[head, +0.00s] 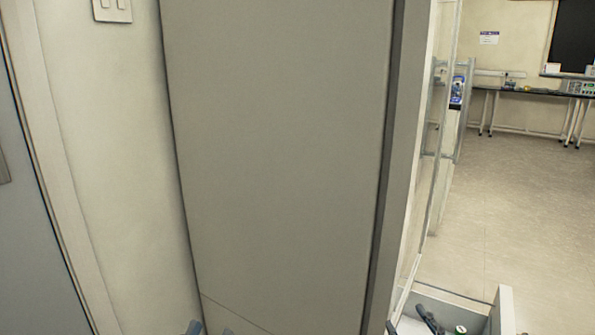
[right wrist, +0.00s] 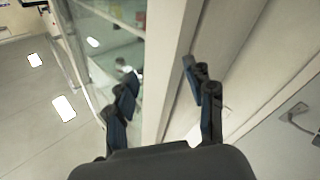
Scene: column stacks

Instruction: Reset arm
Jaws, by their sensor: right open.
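My right gripper (head: 411,322) is at the bottom right of the head view, by the white-edged box or drawer. In the right wrist view its two dark fingers (right wrist: 160,78) are spread wide and hold nothing. Most of both arms is out of the head view.
A tall grey cabinet panel (head: 280,150) fills the middle of the head view close ahead. A glass panel (head: 433,140) stands right of it. A white-edged box (head: 505,305) holds a small green-topped item (head: 460,330). Open floor (head: 520,200) lies at the right.

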